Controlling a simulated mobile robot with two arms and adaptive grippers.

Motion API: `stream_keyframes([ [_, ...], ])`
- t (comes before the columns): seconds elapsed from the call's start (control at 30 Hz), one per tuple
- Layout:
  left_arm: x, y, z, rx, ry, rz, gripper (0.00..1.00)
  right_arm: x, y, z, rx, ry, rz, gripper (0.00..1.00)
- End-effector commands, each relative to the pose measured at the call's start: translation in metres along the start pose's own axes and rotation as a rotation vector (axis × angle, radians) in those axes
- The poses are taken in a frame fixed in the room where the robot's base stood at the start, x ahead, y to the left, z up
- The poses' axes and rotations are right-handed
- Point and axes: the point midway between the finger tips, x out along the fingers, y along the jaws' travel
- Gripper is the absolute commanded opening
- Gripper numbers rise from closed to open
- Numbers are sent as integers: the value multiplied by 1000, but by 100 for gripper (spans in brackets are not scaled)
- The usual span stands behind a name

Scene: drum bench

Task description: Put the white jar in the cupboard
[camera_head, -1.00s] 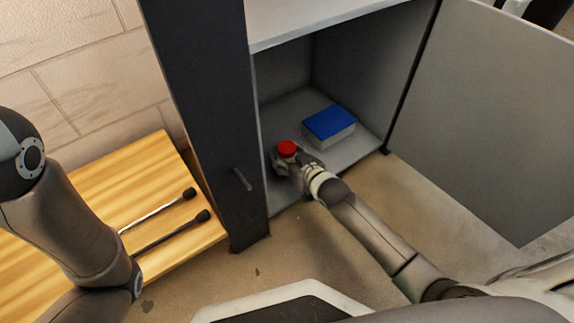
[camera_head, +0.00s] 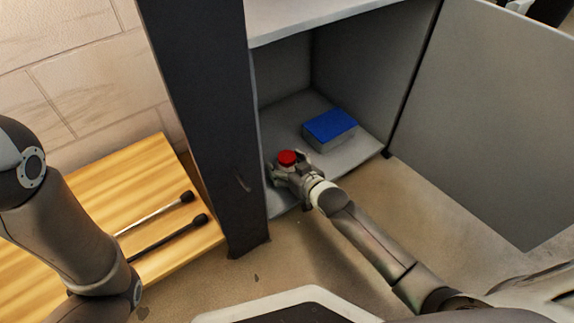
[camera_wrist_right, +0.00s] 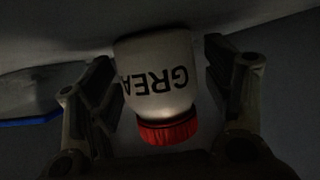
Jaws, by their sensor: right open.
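The white jar with a red lid stands on the bottom shelf of the grey cupboard (camera_head: 350,155); in the head view only its red lid (camera_head: 287,157) shows clearly. In the right wrist view the white jar (camera_wrist_right: 160,75) has dark letters and appears upside down, lying between the two fingers. My right gripper (camera_head: 284,170) is at the jar, inside the cupboard near its left wall. In the wrist view its fingers (camera_wrist_right: 165,100) are spread, with gaps on both sides of the jar. My left arm shows at the left, but its gripper is out of view.
A blue-topped box (camera_head: 330,127) sits on the same shelf, behind and right of the jar. The cupboard door (camera_head: 490,110) stands open at the right. A wooden bench (camera_head: 150,185) with two drumstick-like mallets (camera_head: 165,228) is at the left, past a dark panel (camera_head: 205,120).

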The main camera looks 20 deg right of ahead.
Motion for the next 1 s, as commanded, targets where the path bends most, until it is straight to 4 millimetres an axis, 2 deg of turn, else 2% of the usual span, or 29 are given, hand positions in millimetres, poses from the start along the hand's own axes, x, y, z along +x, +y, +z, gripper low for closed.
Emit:
stream_keyframes([
  [0.13, 1, 0, 0, 0, 0, 0, 0, -1, 0, -4, -1, 1, 0, 73],
  [0.27, 11, -2, 4, 0, -2, 0, 0, -14, 0, -4, 1, -3, 0, 73],
  [0.7, 63, -13, 23, 1, -2, 0, 0, -92, 0, -7, 1, -3, 0, 73],
  [0.8, 70, -15, 25, 1, -1, 0, 0, -105, 0, -6, 1, -3, 0, 73],
  [1.0, 76, -16, 27, 1, 0, 0, 0, -120, 0, -4, 0, -1, 1, 73],
])
